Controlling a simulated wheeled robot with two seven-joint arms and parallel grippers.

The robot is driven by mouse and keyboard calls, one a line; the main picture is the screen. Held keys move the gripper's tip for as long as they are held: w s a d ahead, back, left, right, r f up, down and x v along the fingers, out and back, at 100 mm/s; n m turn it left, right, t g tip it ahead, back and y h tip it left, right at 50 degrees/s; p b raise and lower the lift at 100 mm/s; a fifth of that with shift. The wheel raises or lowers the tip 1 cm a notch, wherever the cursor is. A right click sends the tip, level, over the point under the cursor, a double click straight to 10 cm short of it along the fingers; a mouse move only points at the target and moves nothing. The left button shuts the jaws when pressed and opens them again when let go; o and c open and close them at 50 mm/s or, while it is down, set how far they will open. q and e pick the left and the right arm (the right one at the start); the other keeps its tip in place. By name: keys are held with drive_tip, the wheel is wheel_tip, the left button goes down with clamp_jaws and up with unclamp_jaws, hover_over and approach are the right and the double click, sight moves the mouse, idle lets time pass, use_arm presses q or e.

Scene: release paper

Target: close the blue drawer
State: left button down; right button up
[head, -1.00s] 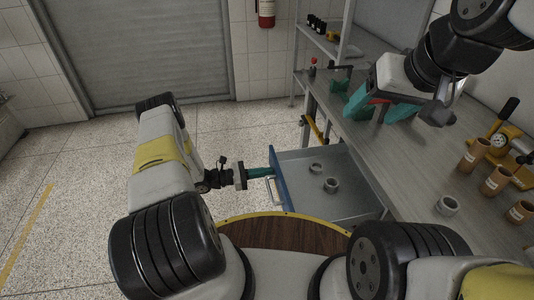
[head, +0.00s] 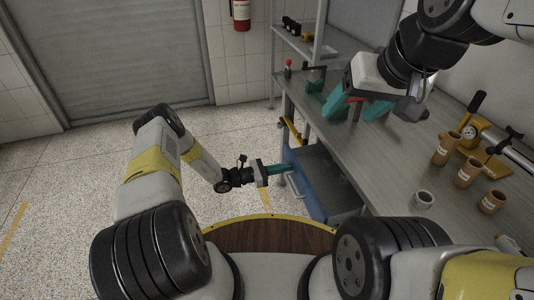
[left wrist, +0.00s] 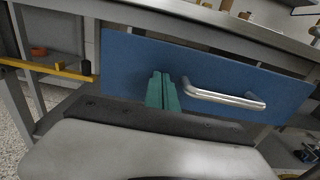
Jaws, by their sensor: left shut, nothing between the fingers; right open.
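The blue drawer (head: 304,188) is under the grey workbench. A narrow strip of its inside shows, so it stands partly open. Its front panel (left wrist: 130,62) fills much of the left wrist view, with a metal bar handle (left wrist: 225,98) to the right of my fingers. My left gripper (head: 289,168) is shut and empty, its teal fingertips at the drawer front beside the handle. In the left wrist view, the fingers (left wrist: 162,92) overlap the panel; I cannot tell whether they touch it. My right gripper (head: 356,106) is open and empty above the bench top.
The workbench (head: 385,165) runs along the right. A fire extinguisher (head: 241,14) hangs on the back wall. The floor at left is clear.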

sight(314, 167)
use_arm(q)
drive_tip(key=x, duration=1.2)
drive_tip(key=shift+d+f, duration=0.1)
drive_tip(key=shift+d, duration=0.05)
drive_tip(key=shift+w+d, duration=0.2)
drive_tip(key=shift+d, duration=0.35)
drive_tip(key=shift+d+r, duration=0.1)
drive_tip(key=shift+r, duration=0.1)
